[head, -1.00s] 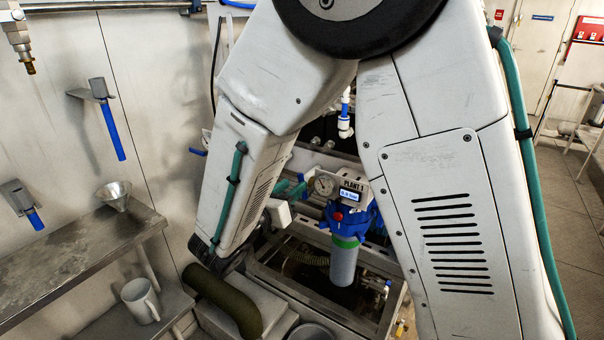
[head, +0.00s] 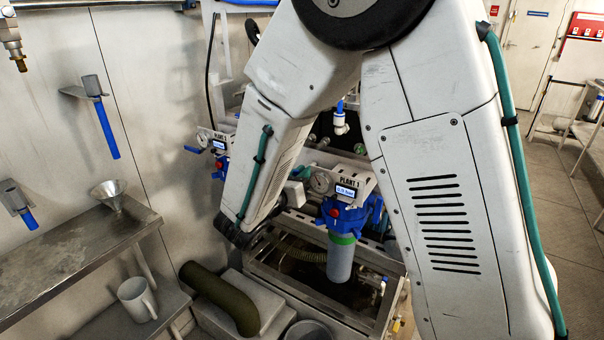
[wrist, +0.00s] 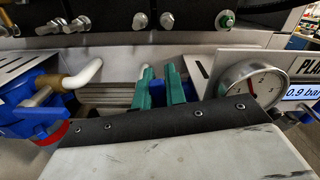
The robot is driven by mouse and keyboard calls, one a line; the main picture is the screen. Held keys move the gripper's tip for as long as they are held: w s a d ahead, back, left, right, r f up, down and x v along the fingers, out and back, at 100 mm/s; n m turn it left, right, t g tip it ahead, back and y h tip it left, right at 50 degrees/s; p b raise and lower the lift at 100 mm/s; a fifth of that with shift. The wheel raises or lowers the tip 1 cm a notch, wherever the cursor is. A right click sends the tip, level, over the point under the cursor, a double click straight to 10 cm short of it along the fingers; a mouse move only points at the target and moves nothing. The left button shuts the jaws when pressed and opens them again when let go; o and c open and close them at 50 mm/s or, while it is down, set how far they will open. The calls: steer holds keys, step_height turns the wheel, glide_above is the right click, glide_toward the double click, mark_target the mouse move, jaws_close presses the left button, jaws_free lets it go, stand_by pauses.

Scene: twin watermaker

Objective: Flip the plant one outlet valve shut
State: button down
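The plant 1 unit (head: 345,190) stands in the middle of the head view, with a round gauge, a lit display, a red button, and a blue head over a grey-white canister (head: 340,262). In the wrist view its gauge (wrist: 248,88) and part of its label (wrist: 302,68) are at the right.
A second gauged unit (head: 212,142) stands at the left behind my arm. A white elbow pipe (wrist: 85,74) and blue housing (wrist: 30,105) lie left of my fingers. Bolts (wrist: 140,20) line the frame above. A steel shelf (head: 70,245) with a funnel (head: 108,194) and mug (head: 137,298) is at left.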

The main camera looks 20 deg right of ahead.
steer(key=shift+s+d+m, duration=0.15)
steer(key=shift+s+m, duration=0.05)
steer(key=shift+m, duration=0.5)
steer(key=shift+s+d+m, duration=0.1)
steer(key=shift+s+m, duration=0.1)
steer(key=shift+m, duration=0.5)
steer(key=c, duration=1.4)
jaws_free()
steer(key=shift+c, duration=0.2)
